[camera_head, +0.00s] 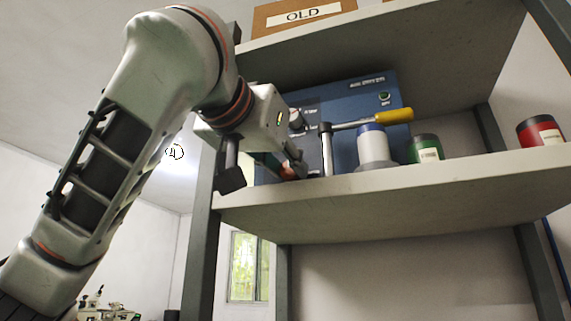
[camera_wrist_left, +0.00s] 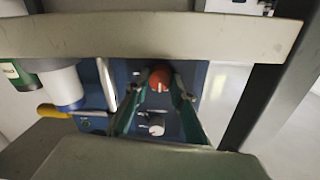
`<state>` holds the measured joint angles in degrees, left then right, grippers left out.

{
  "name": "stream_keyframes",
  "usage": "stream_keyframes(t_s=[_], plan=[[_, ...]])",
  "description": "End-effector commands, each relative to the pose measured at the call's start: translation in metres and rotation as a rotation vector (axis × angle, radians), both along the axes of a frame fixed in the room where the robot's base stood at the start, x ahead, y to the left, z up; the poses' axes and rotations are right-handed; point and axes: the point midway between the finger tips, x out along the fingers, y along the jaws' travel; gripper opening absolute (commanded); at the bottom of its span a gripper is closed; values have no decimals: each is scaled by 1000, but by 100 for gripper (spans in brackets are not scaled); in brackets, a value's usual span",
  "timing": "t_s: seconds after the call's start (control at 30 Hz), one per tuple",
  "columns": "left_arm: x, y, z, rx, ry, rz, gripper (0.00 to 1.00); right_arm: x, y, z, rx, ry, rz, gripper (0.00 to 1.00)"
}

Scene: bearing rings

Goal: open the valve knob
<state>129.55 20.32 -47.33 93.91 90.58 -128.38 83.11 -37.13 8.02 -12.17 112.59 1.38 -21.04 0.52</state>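The valve knob, round and orange-red, shows in the left wrist view (camera_wrist_left: 160,77) on the blue panel of a box-shaped device. In the head view a small part of the orange knob (camera_head: 287,170) shows at the lower left of the device, mostly hidden by my gripper. My left gripper (camera_head: 291,168) reaches in from the left above the shelf edge. In the left wrist view its two fingers (camera_wrist_left: 160,86) are apart, with the tips on either side of the knob. Contact with the knob cannot be made out. My right gripper is in neither view.
The blue device (camera_head: 350,99) stands on the shelf (camera_head: 400,205). A shelf post (camera_head: 203,230) stands close to my arm.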

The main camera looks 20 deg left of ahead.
Motion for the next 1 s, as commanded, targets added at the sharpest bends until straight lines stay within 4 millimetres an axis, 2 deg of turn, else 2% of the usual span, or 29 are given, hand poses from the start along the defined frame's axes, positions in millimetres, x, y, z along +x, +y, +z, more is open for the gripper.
stream_keyframes(t_s=[0.27,0.47,1.0], plan=[[0,1,1,17,-1,1,2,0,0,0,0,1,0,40],[-1,0,1,94,-4,1,2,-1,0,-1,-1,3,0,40],[-1,0,3,564,-21,3,2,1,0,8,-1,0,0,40]])
